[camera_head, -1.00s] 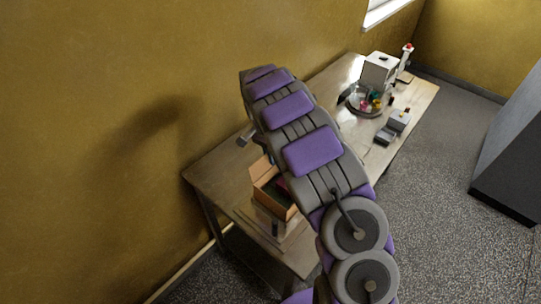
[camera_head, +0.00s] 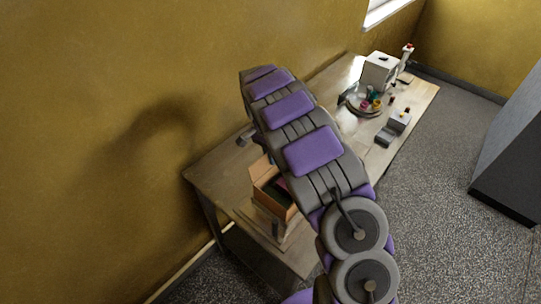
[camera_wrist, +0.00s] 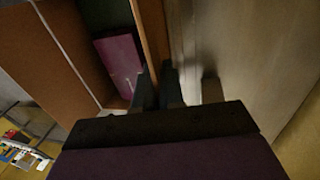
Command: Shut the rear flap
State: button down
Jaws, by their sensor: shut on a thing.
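An open cardboard box (camera_head: 273,199) sits at the near end of the wooden table, partly covered by my arm in the head view. Its rear flap (camera_head: 261,165) stands up on the wall side. In the wrist view the rear flap (camera_wrist: 152,38) shows almost edge-on, as a thin brown strip running down to the fingers. My gripper (camera_wrist: 158,92) is shut on it. A purple item (camera_wrist: 120,66) lies inside the box beside the flap. My arm hides the gripper in the head view.
The yellow wall runs close along the table's (camera_head: 214,172) rear edge. Farther along stand a round tray (camera_head: 364,108) with small coloured things, a white machine (camera_head: 380,70) and a small grey device (camera_head: 393,128). A dark block (camera_head: 512,150) stands at the right.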

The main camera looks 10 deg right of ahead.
jog(key=shift+s+d+r+t, duration=0.1)
jog(key=shift+s+t, duration=0.05)
jog(key=shift+t, duration=0.25)
jog(key=shift+s+d+t+y+b, duration=0.2)
jog(key=shift+s+t+y+b, duration=0.2)
jog(key=shift+t+y, duration=0.4)
jog(key=t+y+b, duration=0.1)
jog(key=t+b, duration=0.1)
jog(key=s+d+f+t+y+b, duration=0.1)
jog(key=t+y+b, duration=0.1)
jog(key=b, duration=0.1)
jog(key=s+t+y+b, duration=0.1)
jog(key=t+b, duration=0.1)
jog(key=b, duration=0.1)
jog(key=shift+s+d+f+y, duration=0.1)
jog(key=shift+d+f+y, duration=0.2)
jog(key=shift+d, duration=0.1)
jog(key=b, duration=0.1)
jog(key=t+y+b, duration=0.1)
jog(key=b, duration=0.1)
jog(key=shift+s+d+t+b, duration=0.2)
jog(key=shift+t+b, duration=0.1)
jog(key=c, duration=1.4)
grip_release()
jog(key=shift+o, duration=0.4)
